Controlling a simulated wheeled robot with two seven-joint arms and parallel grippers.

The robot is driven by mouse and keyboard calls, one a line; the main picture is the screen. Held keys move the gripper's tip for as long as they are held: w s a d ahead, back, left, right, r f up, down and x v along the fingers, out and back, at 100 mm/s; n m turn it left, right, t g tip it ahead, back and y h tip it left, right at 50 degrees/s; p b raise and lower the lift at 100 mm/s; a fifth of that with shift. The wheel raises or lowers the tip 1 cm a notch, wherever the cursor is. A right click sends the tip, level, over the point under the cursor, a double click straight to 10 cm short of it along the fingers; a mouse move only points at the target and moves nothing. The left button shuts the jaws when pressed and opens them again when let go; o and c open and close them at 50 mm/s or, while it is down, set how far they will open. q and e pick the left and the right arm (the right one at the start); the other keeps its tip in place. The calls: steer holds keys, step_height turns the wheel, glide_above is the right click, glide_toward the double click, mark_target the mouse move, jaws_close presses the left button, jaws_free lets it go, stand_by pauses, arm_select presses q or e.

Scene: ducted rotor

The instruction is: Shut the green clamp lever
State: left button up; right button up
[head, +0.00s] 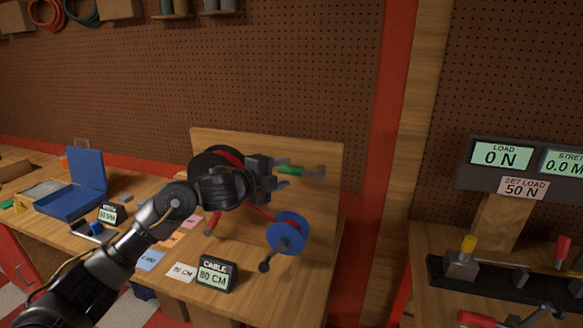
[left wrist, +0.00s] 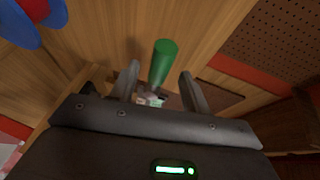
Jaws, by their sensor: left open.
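The green clamp lever (head: 289,170) sticks out to the right from a metal clamp on the wooden cable stand, roughly level in the head view. My left gripper (head: 270,174) is at the lever's left end, in front of the clamp, which it partly hides. In the left wrist view the green handle (left wrist: 162,62) rises between the two fingers of my left gripper (left wrist: 157,82), which are apart and open. I cannot tell whether a finger touches the handle. My right gripper is in neither view.
A black reel (head: 212,160) and a blue wheel (head: 288,232) with a black knob sit on the stand's wooden back panel (head: 325,165). A red handle (head: 212,224) is below my wrist. A cable display (head: 216,276) stands in front. A load tester (head: 520,160) is at right.

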mark_target(288, 171)
arm_select(q)
steer(key=shift+p+x, duration=0.45)
steer(key=shift+x, duration=1.65)
jaws_close()
